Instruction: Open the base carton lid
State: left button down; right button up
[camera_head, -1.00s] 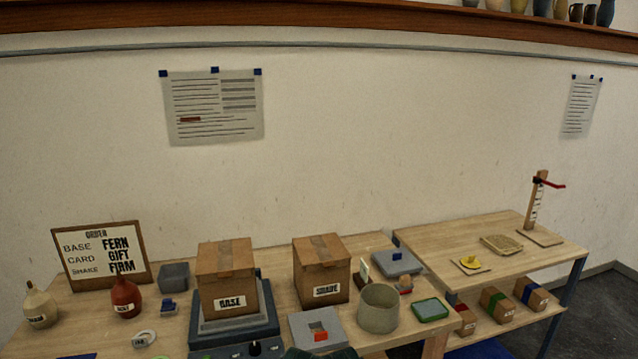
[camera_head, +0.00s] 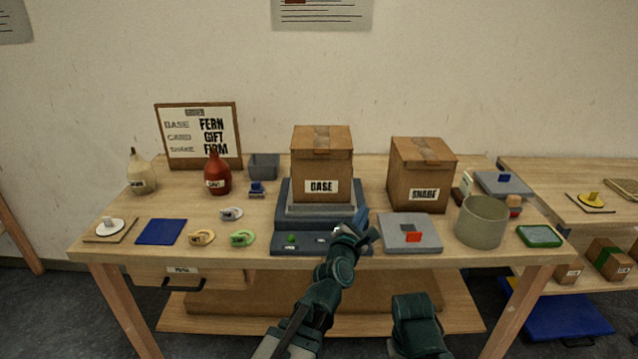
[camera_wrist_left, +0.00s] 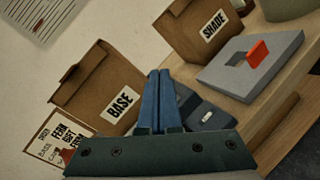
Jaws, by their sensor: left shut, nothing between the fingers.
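The base carton (camera_head: 321,164), a brown cardboard box with a white BASE label, stands upright on a grey stepped stand (camera_head: 350,211). Its lid (camera_head: 321,139) is shut, with a tape strip across the top. My left gripper (camera_head: 362,220) is in front of the stand, low and to the right of the carton, apart from it. In the left wrist view its blue fingers (camera_wrist_left: 154,100) are together and empty, with the carton (camera_wrist_left: 98,90) behind them to the left. My right arm shows at the bottom, but its gripper is not visible.
The SHADE carton (camera_head: 420,174) stands to the right. A grey plate with a red piece (camera_head: 410,234) and a beige pot (camera_head: 482,221) are at the front right. A red bottle (camera_head: 217,174), a grey bin (camera_head: 264,166) and an order board (camera_head: 199,135) are at the left.

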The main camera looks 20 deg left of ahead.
pick_arm(q)
jog(key=a+r+n+t+y+b, duration=0.1)
jog(key=a+n+t+y+b, duration=0.1)
jog(key=a+n+y, duration=0.7)
jog(key=n+h+p, duration=0.1)
jog(key=n+p, duration=0.1)
jog(key=n, duration=0.1)
send_near(323, 157)
jog(key=w, duration=0.1)
jog(key=w+a+f, duration=0.1)
jog(key=w, duration=0.3)
jog(key=shift+a+f, duration=0.15)
jog(key=shift+f, duration=0.05)
notch_tip(323, 157, up, 3)
jog(key=p, duration=0.3)
jog(key=shift+w, duration=0.1)
jog(key=shift+r+p, duration=0.5)
jog(key=shift+p, duration=0.1)
pick_arm(e)
jog(key=shift+a+r, duration=0.2)
jog(key=shift+r, duration=0.55)
jog(key=shift+a+r, duration=0.2)
jog(key=shift+r, duration=0.55)
